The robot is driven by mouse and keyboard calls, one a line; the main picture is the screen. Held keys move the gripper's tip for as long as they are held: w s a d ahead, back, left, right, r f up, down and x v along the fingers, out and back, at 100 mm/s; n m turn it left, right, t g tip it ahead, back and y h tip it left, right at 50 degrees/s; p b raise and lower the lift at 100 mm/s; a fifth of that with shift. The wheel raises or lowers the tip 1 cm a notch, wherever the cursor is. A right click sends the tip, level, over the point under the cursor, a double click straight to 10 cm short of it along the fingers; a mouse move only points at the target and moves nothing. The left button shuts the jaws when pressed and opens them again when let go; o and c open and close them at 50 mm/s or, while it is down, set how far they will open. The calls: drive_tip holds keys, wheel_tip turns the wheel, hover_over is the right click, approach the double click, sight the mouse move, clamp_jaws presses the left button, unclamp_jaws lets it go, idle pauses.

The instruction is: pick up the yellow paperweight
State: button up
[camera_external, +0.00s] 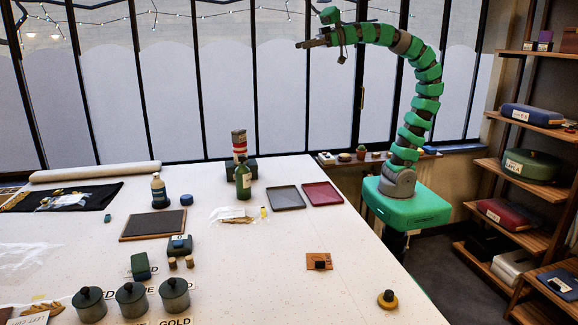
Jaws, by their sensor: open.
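A round yellow disc with a dark knob on top, which looks like the yellow paperweight (387,304), sits upright on the white table (340,225) near its front right edge. Nothing touches it. My gripper (299,45) is high above the back of the table, pointing left, far from the disc. It is open and empty.
A brown square with a dark block (319,262) lies behind the disc. Grey (287,198) and red (322,194) trays, a green bottle (243,182) and a small yellow item (263,212) stand farther back. Lidded pots (131,300) are at front left. Shelves (520,167) stand right.

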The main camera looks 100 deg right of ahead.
drive_tip(key=w+a+f+n+g+y, duration=0.15)
drive_tip(key=w+a+f, duration=0.25)
drive_tip(key=a, duration=0.4)
drive_tip(key=w+a+f+n+g, duration=0.3)
drive_tip(key=w+a+f, duration=0.15)
drive_tip(key=a, duration=0.25)
drive_tip(key=w+a+f+n+g+y, duration=0.15)
drive_tip(key=w+a+f, duration=0.25)
drive_tip(key=a, duration=0.4)
drive_tip(key=n+g+h+b, duration=0.1)
drive_tip(key=n+g+h, duration=0.1)
drive_tip(key=n+g, duration=0.85)
hover_over(389, 292)
drive_tip(key=shift+n+t, duration=0.55)
drive_tip(key=shift+n, duration=0.2)
drive_tip(key=f, duration=3.8)
drive_tip(key=shift+s+f, duration=0.3)
drive_tip(key=shift+f, duration=0.1)
drive_tip(key=shift+w+a+f, duration=0.1)
drive_tip(key=shift+w+f, duration=0.05)
drive_tip(key=shift+f, duration=1.3)
drive_tip(key=shift+w+f, duration=0.15)
drive_tip(key=shift+f, duration=1.3)
drive_tip(key=c, duration=1.2)
